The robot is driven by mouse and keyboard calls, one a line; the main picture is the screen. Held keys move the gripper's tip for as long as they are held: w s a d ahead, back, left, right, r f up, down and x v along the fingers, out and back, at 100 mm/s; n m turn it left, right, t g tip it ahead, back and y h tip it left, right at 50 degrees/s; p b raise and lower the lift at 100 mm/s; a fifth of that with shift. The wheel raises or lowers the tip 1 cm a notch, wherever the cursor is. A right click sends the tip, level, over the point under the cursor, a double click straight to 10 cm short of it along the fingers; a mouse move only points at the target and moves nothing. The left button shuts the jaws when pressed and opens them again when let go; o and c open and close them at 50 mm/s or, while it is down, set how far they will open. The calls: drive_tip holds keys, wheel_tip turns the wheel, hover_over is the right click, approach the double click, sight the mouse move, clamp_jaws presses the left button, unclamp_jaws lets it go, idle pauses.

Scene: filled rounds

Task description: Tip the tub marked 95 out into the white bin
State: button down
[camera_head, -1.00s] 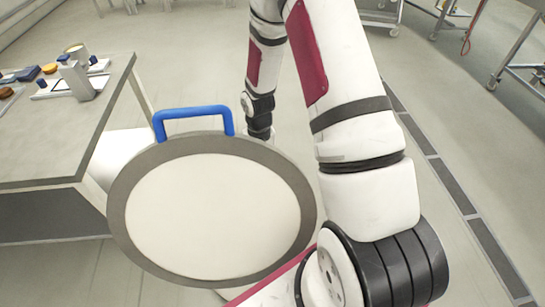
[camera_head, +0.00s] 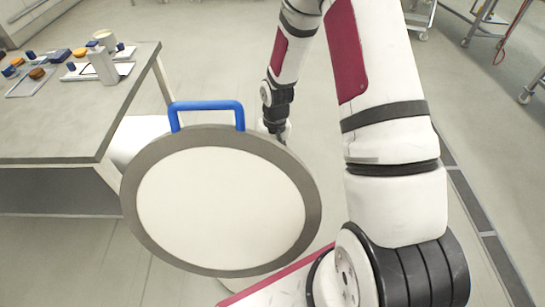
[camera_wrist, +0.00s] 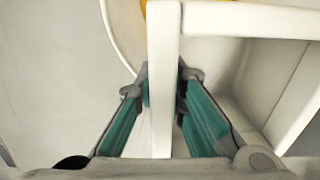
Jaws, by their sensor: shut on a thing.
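In the wrist view my gripper (camera_wrist: 162,85) has its two teal fingers on either side of an upright white wall (camera_wrist: 164,45) and is shut on it. The wall looks like part of a white tub, with an open white hollow to its right. No number shows, so I cannot tell whether it is the tub marked 95. A bit of something orange (camera_wrist: 190,1) shows at the top edge. In the head view my gripper (camera_head: 275,132) is small, low beyond the round disc, and what it holds is mostly hidden. I cannot make out the white bin for certain.
A grey table (camera_head: 60,125) stands at the left with a grey bottle-like thing (camera_head: 103,66), a pale round container (camera_head: 104,38) and several blue and orange items. A white shape (camera_head: 140,137) shows beside the table. Wheeled racks stand at the far right. Open floor lies between.

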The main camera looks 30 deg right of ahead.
drive_tip(key=shift+r+p, duration=1.1)
drive_tip(key=shift+r, duration=1.55)
